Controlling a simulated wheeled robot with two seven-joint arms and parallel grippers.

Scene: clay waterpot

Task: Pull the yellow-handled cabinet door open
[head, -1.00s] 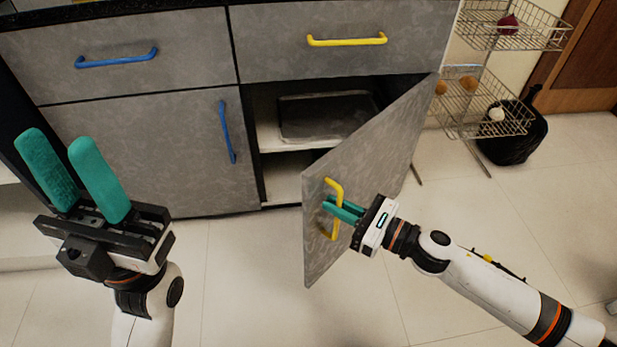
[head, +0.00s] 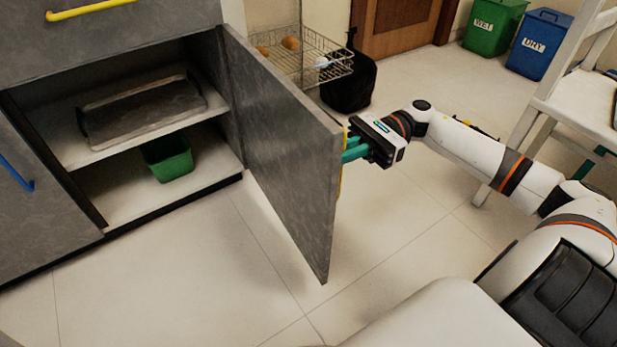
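The grey cabinet door (head: 285,150) stands wide open, swung out from the cabinet toward me, its inner face showing. Its yellow handle (head: 340,183) is on the far side of the door, and only a thin strip shows past the door's edge. My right gripper (head: 352,150) is at that handle, on the outer side of the door, with its teal fingers partly hidden behind the door edge. I cannot see whether the fingers close around the handle. My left gripper is out of view.
Inside the cabinet are a dark tray (head: 142,112) on the shelf and a green container (head: 168,157) below. A wire rack (head: 310,55) and black bag (head: 349,80) stand behind the door. A white chair (head: 570,100) is at right. Floor in front of the cabinet is clear.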

